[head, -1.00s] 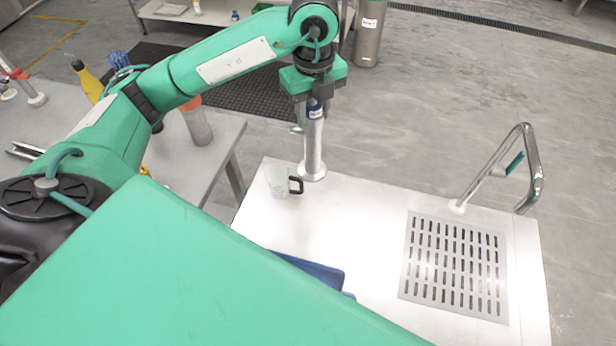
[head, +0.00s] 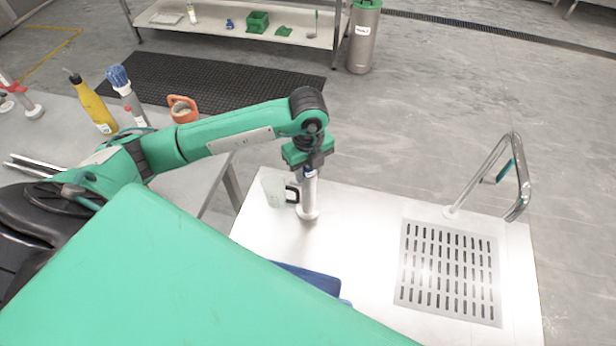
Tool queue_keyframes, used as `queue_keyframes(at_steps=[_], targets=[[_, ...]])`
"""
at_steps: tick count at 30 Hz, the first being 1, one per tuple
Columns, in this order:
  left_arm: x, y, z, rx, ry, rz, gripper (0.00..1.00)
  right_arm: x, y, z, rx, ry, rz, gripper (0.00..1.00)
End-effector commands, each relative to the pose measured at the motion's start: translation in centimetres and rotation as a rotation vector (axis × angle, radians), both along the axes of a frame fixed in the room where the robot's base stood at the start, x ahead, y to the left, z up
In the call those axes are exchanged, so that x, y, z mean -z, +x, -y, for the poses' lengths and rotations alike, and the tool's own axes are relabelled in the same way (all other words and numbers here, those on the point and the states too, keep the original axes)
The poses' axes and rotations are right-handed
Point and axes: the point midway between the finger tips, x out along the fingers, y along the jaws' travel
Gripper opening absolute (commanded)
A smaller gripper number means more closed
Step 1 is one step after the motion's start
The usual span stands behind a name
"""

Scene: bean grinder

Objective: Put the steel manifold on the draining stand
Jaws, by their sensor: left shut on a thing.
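The steel manifold (head: 308,197) is a shiny upright cylinder with a blue band near its top and a wider round foot. My left gripper (head: 310,168) is shut on its upper end, pointing down over the left part of the white table. I cannot tell if the foot touches the tabletop. The draining stand seems to be the slotted metal plate (head: 402,283) at the table's right side, empty, well to the right of the manifold. My right gripper is not in view.
A clear cup with a black handle (head: 274,190) stands just left of the manifold, very close. A bent steel pipe (head: 523,178) rises behind the slotted plate. A blue item (head: 310,279) lies at the front, partly hidden by my green body part. The table's middle is clear.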

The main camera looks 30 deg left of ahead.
Motion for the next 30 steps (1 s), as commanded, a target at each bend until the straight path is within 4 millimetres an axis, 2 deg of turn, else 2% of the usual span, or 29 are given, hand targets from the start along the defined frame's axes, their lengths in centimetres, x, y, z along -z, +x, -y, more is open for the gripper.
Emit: queue_keyframes(at_steps=[9,20,21,24,30], targets=[[3.9,-0.1,0.0,0.000,0.000,-0.001,0.00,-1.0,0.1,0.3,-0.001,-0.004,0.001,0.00],[4.5,0.0,0.0,0.001,0.000,0.000,0.00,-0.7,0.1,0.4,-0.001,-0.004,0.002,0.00],[4.6,-0.1,0.0,0.001,0.000,-0.001,0.37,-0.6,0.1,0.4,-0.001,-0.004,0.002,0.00],[4.5,-0.1,0.0,0.001,0.001,-0.001,0.57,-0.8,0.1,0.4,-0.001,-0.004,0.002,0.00],[4.5,-0.1,0.0,0.001,0.001,-0.001,0.57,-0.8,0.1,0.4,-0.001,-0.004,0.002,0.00]])
